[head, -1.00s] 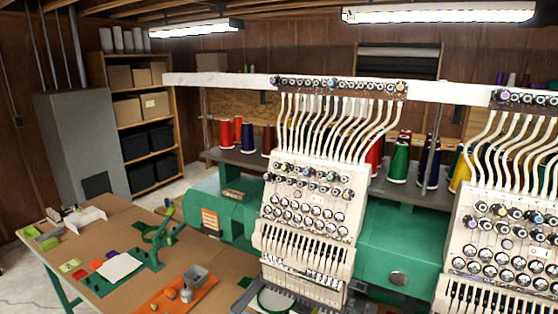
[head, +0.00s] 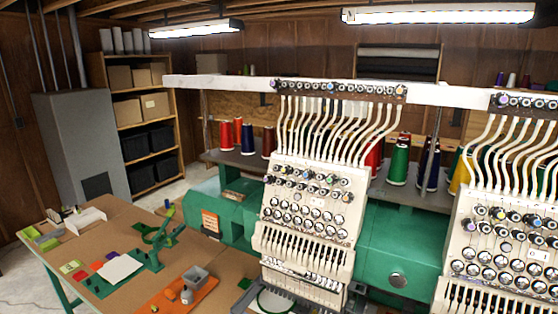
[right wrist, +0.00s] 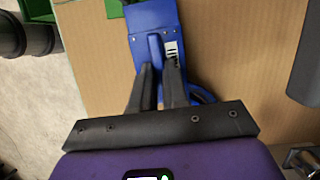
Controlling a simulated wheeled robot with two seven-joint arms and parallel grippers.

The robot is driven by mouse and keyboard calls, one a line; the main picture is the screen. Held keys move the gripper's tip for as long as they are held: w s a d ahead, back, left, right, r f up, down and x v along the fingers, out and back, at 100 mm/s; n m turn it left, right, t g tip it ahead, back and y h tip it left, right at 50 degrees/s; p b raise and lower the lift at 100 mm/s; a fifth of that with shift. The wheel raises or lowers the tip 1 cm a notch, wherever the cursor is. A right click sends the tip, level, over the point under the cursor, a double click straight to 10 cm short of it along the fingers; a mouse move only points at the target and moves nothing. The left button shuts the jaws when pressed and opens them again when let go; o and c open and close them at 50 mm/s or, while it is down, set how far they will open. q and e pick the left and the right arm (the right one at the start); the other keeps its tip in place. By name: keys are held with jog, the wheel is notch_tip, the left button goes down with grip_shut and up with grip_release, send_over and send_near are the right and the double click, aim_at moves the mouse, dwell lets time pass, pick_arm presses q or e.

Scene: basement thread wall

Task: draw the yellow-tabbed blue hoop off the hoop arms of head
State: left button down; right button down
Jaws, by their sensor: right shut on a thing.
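My right gripper (right wrist: 159,72) shows in the right wrist view, its two dark fingers shut on a raised part of a blue piece (right wrist: 150,22). The blue piece has a flat plate with small rivets and a white label, and a curved blue part (right wrist: 204,95) shows to the right of the fingers. No yellow tab shows on it, so I cannot tell if it is the task's hoop. In the head view a green-rimmed round hoop (head: 262,302) is partly visible under the nearer embroidery head (head: 305,215); its lower part is cut off. My left gripper is not in view.
A brown worktable (head: 135,235) at the left holds a green fixture (head: 150,255), a white sheet (head: 119,268) and an orange tray (head: 178,297) with small grey parts. A second embroidery head (head: 505,240) stands at the right. In the wrist view a grey block (right wrist: 306,62) is at the right edge.

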jog(key=shift+s+a+r, duration=0.1)
jog(key=shift+s+a, duration=0.15)
jog(key=shift+s, duration=0.25)
jog(key=shift+s+a+r, duration=0.1)
jog(key=shift+s+a, duration=0.15)
jog(key=shift+s, duration=0.2)
jog(key=shift+r, duration=0.1)
